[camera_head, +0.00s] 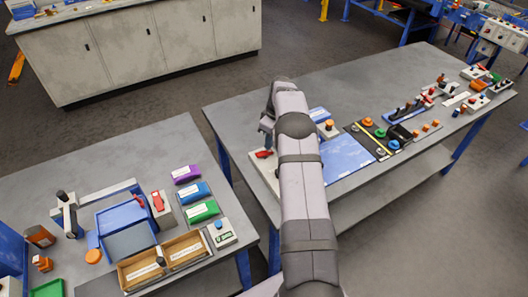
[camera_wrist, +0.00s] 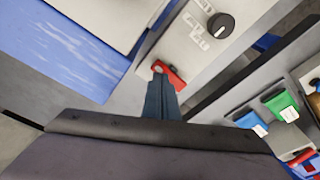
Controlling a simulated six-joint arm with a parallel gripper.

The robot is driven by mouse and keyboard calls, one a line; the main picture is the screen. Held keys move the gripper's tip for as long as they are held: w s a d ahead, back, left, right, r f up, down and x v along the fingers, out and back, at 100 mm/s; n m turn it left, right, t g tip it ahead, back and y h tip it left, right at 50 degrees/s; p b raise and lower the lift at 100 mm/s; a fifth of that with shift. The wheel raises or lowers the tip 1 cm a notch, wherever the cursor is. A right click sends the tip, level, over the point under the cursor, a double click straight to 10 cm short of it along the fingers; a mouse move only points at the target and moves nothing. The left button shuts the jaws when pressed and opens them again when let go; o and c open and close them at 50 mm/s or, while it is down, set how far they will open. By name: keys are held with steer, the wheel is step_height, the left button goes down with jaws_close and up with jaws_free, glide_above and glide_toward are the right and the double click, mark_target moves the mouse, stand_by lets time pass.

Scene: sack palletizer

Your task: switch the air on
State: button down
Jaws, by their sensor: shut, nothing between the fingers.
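A pale panel (camera_head: 258,178) lies at the near left end of the right table, with a red lever (camera_head: 263,153) on it. In the wrist view the panel (camera_wrist: 185,42) carries the red lever (camera_wrist: 172,77), a round black knob (camera_wrist: 220,25) and small white labels whose text I cannot read. My gripper (camera_wrist: 161,82) is shut and empty, with its fingertips at the red lever in the picture. I cannot tell whether they touch it. In the head view my arm covers part of the panel and the knob is not clear.
A blue mat (camera_head: 345,158) and several coloured buttons lie right of my arm. The left table (camera_head: 60,165) holds purple (camera_head: 186,174), blue (camera_head: 195,192) and green (camera_head: 202,211) packs, a blue tray and wooden boxes. A gap separates the tables.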

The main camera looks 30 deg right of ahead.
mark_target(269, 152)
step_height(269, 152, up, 6)
steer(key=p, duration=0.3)
steer(key=shift+f, duration=0.25)
stand_by(0.4)
